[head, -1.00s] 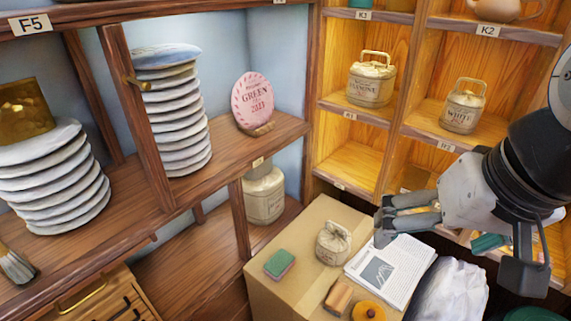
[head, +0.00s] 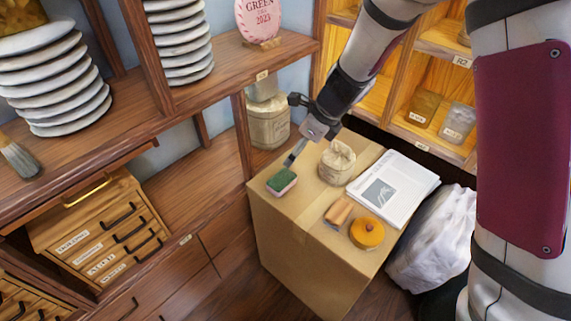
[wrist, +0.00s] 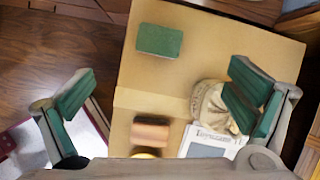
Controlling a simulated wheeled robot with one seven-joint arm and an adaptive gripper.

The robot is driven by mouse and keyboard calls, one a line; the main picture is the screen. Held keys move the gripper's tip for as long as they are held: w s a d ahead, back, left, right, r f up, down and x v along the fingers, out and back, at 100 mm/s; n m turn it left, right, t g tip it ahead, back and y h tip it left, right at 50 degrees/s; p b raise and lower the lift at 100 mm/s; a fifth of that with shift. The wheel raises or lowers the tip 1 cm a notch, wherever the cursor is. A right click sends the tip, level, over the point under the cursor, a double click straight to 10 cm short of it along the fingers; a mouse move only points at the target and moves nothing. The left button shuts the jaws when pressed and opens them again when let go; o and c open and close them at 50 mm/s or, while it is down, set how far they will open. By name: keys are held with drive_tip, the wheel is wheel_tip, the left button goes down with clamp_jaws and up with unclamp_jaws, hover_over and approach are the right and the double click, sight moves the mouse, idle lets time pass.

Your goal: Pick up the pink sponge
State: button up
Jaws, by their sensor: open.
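The pink sponge (head: 284,186) has a green top face and a pink lower layer. It lies flat near the left edge of the cardboard box's top (head: 300,206). The wrist view shows its green face (wrist: 160,40) at the top, beyond my fingers. My gripper (head: 288,132) is open and empty, above the back left of the box. One finger reaches down close to the sponge in the head view; I cannot tell whether they touch. In the wrist view my gripper's green-padded fingers (wrist: 160,105) are spread wide, with the sponge ahead of the gap.
A paper booklet (head: 408,180), an orange-brown block (head: 338,212) and a round orange item (head: 367,233) share the box top. Shelves with stacked pale discs (head: 50,75) stand left.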

wheel_tip(320, 180, down, 6)
drive_tip(key=r+m, duration=0.1)
drive_tip(key=m, duration=0.1)
drive_tip(key=b, duration=0.3)
hover_over(282, 179)
drive_tip(key=s+d, duration=0.1)
drive_tip(key=d, duration=0.1)
drive_tip(key=shift+h, duration=0.3)
wheel_tip(282, 179, down, 8)
drive_tip(key=shift+d+r, duration=0.1)
drive_tip(key=shift+r, duration=0.05)
drive_tip(key=shift+a+b+x, duration=0.1)
drive_tip(key=shift+b+x, duration=0.3)
drive_tip(key=shift+x, duration=1.1)
drive_tip(key=shift+a+b+x, duration=0.15)
drive_tip(key=shift+b+x, duration=0.2)
drive_tip(key=shift+x, duration=1.1)
drive_tip(key=shift+s+r, duration=0.1)
drive_tip(key=shift+s, duration=0.05)
drive_tip(key=c, duration=0.8)
drive_tip(key=shift+c, duration=0.2)
drive_tip(key=shift+r, duration=0.1)
